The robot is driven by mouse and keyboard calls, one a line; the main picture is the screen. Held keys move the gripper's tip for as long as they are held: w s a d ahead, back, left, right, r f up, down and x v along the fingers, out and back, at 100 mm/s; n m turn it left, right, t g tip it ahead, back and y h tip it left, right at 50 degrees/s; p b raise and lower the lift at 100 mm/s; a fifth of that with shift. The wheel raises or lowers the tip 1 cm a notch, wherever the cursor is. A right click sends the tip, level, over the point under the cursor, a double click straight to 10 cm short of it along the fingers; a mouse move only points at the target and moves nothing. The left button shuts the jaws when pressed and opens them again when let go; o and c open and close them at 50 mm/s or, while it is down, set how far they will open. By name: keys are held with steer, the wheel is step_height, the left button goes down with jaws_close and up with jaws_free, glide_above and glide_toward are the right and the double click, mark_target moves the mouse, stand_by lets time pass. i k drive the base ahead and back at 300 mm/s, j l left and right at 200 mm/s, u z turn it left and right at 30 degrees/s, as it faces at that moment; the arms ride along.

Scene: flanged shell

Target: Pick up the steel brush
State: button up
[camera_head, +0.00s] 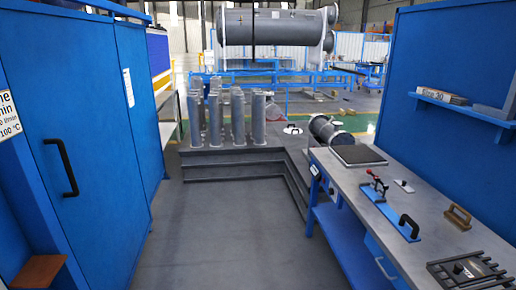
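I cannot make out the steel brush for certain. A small brown object with a raised handle (458,217) lies on the right part of the grey workbench (350,178); it may be the brush, but its bristles do not show. My gripper is not in view.
Left of the brown object lies a blue plate (385,212) with a red-tipped clamp and a black handle. A black slatted item (468,272) is at the near end, a dark flat pad (358,155) at the far end. A blue cabinet (75,130) stands left; the floor (235,225) between is clear.

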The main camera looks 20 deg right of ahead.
mark_target(463, 225)
steer(key=i+z, duration=0.4)
steer(key=i, duration=0.4)
steer(key=i+j+z, duration=0.1)
steer(key=i+z, duration=0.3)
steer(key=i, duration=0.4)
steer(key=i+l+z, duration=0.1)
steer(key=i+z, duration=0.85)
steer(key=z, duration=0.2)
steer(key=i+j+z, duration=0.2)
steer(key=z, duration=0.2)
steer(key=i+j+z, duration=0.4)
steer(key=i, duration=0.15)
steer(key=l, duration=0.1)
